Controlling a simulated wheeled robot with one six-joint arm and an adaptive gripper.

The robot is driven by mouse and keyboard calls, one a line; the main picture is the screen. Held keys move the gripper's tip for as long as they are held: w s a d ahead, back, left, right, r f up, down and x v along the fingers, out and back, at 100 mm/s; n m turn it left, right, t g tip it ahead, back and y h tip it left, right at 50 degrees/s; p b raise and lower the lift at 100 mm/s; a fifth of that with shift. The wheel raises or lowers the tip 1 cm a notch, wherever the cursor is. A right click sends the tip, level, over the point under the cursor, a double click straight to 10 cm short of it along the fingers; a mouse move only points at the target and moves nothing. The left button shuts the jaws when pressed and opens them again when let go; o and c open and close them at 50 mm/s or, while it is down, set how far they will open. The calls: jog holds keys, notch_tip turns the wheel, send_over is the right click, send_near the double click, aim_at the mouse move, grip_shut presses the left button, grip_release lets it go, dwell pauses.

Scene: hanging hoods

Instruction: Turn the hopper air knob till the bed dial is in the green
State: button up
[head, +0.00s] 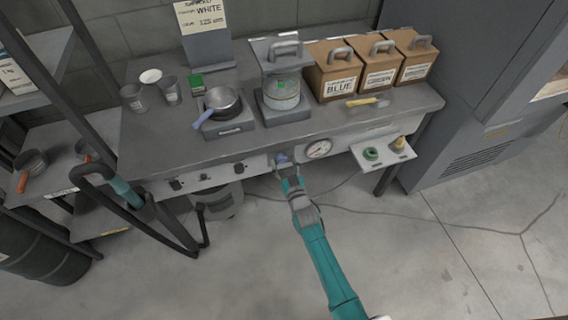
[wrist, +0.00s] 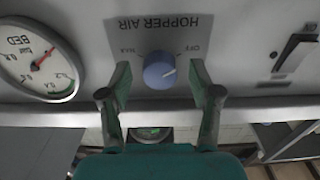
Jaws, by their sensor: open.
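The blue hopper air knob (wrist: 159,71) sits on a grey HOPPER AIR plate (wrist: 150,33), which appears upside down in the wrist view. Its pale mark points right. The knob also shows on the bench front in the head view (head: 282,158). My gripper (wrist: 160,76) is open, one finger on each side of the knob, with visible gaps. In the head view my gripper (head: 287,173) is at the panel. The round white bed dial (wrist: 38,60) is left of the knob; its red needle points up and right, apart from the green band at lower right. The head view shows the dial too (head: 319,149).
A rocker switch (wrist: 296,53) is right of the knob in the wrist view. A small shelf (head: 385,153) juts out right of the dial in the head view. Open floor lies in front.

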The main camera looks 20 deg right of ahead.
jog(key=c, duration=1.1)
jog(key=shift+c, duration=0.2)
jog(key=shift+m, duration=0.3)
jog(key=m, duration=0.9)
jog(key=shift+a, duration=0.1)
jog(key=m, duration=0.5)
jog(key=shift+r, duration=0.1)
jog(key=m, duration=0.4)
jog(key=shift+m, duration=0.5)
